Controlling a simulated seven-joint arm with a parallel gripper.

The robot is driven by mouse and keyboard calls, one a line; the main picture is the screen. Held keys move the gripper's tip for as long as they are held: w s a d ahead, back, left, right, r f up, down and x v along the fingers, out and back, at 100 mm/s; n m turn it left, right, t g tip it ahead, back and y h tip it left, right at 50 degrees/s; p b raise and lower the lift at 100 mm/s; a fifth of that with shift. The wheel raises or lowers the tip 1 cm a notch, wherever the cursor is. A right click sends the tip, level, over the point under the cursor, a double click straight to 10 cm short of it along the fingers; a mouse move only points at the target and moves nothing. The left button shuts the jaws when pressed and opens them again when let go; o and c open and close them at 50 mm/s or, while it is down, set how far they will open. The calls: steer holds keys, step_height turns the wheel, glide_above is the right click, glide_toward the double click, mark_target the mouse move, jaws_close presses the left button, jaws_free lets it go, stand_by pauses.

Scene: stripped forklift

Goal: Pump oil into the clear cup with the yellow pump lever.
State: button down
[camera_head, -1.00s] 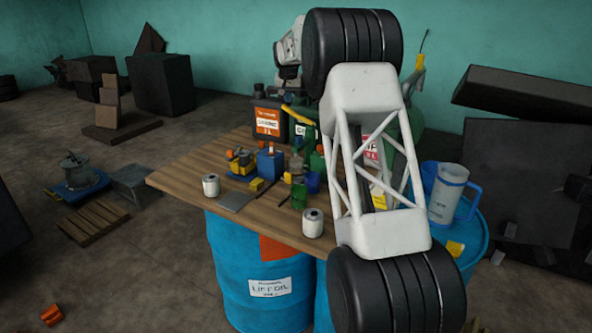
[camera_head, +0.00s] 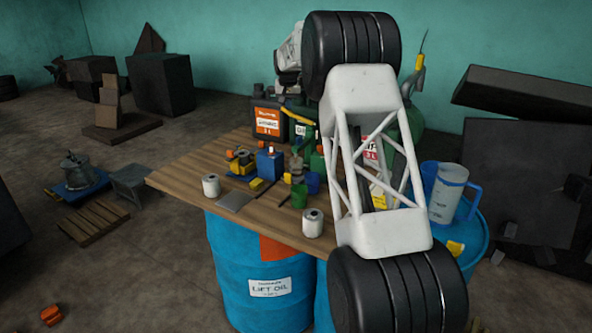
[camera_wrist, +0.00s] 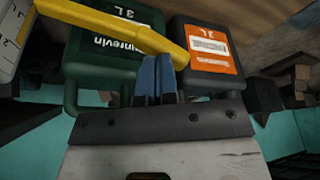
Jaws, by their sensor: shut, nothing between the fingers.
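The yellow pump lever (camera_head: 298,117) shows at the back of the table in the head view, left of my white arm link. In the wrist view the lever (camera_wrist: 115,28) slants from upper left down to the fingertips. My gripper (camera_wrist: 157,60) is shut and empty, its blue fingertips right at the lever's lower edge; I cannot tell whether they touch it. In the head view my fingers cannot be made out. A clear jug with a blue handle (camera_head: 447,194) stands on a blue drum at right; I cannot tell whether it is the task's cup.
A dark canister with an orange label (camera_head: 267,122) stands beside the lever; it also shows in the wrist view (camera_wrist: 207,50), next to a green canister (camera_wrist: 90,55). White rolls (camera_head: 211,186) and small items crowd the wooden table (camera_head: 180,176). A blue drum (camera_head: 262,250) supports it.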

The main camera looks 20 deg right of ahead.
steer(key=shift+f, duration=2.8)
steer(key=shift+r, duration=4.05)
steer(key=shift+f, duration=0.1)
steer(key=shift+f, duration=1.2)
steer(key=shift+r, duration=1.35)
